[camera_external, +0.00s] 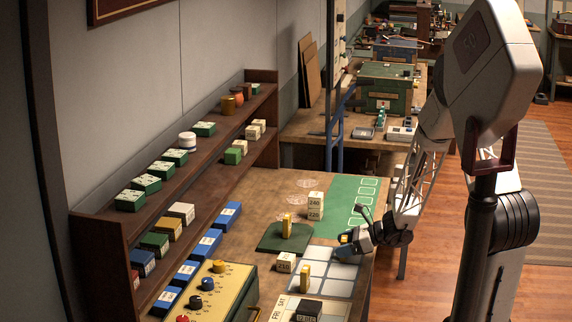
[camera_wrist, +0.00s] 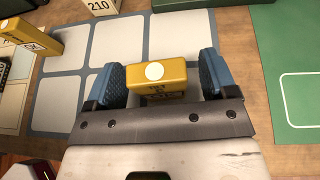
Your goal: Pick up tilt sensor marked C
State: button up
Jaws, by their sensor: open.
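Three small yellow blocks, likely the tilt sensors, are in view. One yellow block with a white round dot (camera_wrist: 166,73) stands between the fingers of my gripper (camera_wrist: 155,82), over the pale square grid; its small print is not readable. In the external view my gripper (camera_external: 346,246) is at the grid's far right, with a bit of yellow showing at it. A second yellow block (camera_external: 305,275) stands upright on the grid's near left; a marked yellow block shows at left in the wrist view (camera_wrist: 34,39). A third (camera_external: 287,226) stands on a dark green pad. I cannot tell which is marked C.
The pale grid (camera_external: 318,270) lies on the wooden bench. A white numbered block (camera_external: 286,262) stands beside it, and two more are stacked (camera_external: 315,206) behind. A green mat (camera_external: 345,205) lies at the back right. A yellow knob panel (camera_external: 215,290) and dark shelves (camera_external: 110,222) are at left.

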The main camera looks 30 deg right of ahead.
aim_at(344, 238)
jog(key=shift+c, duration=0.4)
jog(key=c, duration=0.9)
jog(key=shift+r, duration=0.2)
jog(key=shift+c, duration=0.2)
jog(key=shift+r, duration=0.5)
notch_tip(344, 238, up, 2)
jog(key=shift+r, duration=0.1)
jog(key=s+r, duration=0.1)
jog(key=s, duration=1.5)
jog(key=shift+a+r, duration=0.2)
jog(key=shift+a, duration=0.15)
